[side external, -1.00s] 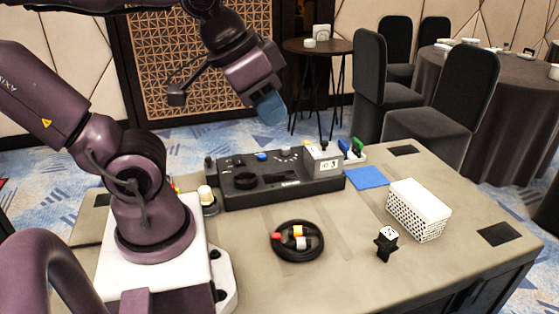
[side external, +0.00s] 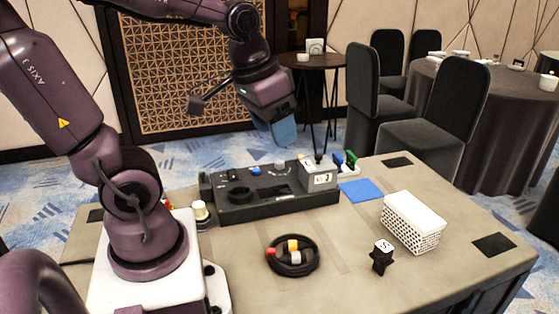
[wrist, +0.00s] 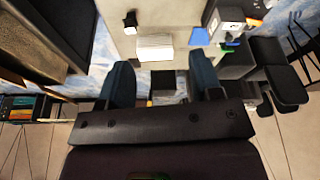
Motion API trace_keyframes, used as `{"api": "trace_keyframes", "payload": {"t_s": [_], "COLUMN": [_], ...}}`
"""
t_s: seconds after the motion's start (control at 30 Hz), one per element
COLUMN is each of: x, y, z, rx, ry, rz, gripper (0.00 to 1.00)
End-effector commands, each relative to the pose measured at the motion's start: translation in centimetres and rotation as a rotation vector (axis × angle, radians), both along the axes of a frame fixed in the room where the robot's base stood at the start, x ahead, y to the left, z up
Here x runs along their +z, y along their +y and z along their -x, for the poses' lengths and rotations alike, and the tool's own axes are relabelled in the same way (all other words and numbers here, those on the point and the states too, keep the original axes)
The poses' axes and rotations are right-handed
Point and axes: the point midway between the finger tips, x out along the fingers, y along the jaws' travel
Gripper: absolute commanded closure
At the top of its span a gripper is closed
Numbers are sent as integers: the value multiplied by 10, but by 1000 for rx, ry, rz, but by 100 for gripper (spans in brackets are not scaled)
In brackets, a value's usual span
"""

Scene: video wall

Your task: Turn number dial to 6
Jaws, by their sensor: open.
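The dark control console (side external: 265,210) stands at the back of the table in the side view. A grey-white box (side external: 321,180) at its right end carries a small number panel on its front that seems to read 3, and a small dark knob (side external: 318,158) stands on its top. I cannot tell for sure which part is the number dial. The box also shows in the wrist view (wrist: 232,13) at the upper right. My gripper (side external: 280,134) hangs above and behind the console, apart from it. Its two blue fingers are spread and empty in the wrist view (wrist: 161,88).
Green and blue-handled items (side external: 345,160) stand right beside the box. A blue mat (side external: 361,190), a white perforated basket (side external: 412,222), a black stand with a white-topped cube (side external: 382,256) and a black ring tray (side external: 292,270) lie in front. Chairs stand behind the table.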

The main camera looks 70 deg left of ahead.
Motion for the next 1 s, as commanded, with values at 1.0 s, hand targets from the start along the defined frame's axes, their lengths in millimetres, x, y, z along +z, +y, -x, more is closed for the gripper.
{"api": "trace_keyframes", "payload": {"t_s": [1.0], "x": [-135], "y": [330], "z": [-113], "rx": [1962], "ry": [132], "rz": [327], "gripper": [41]}}
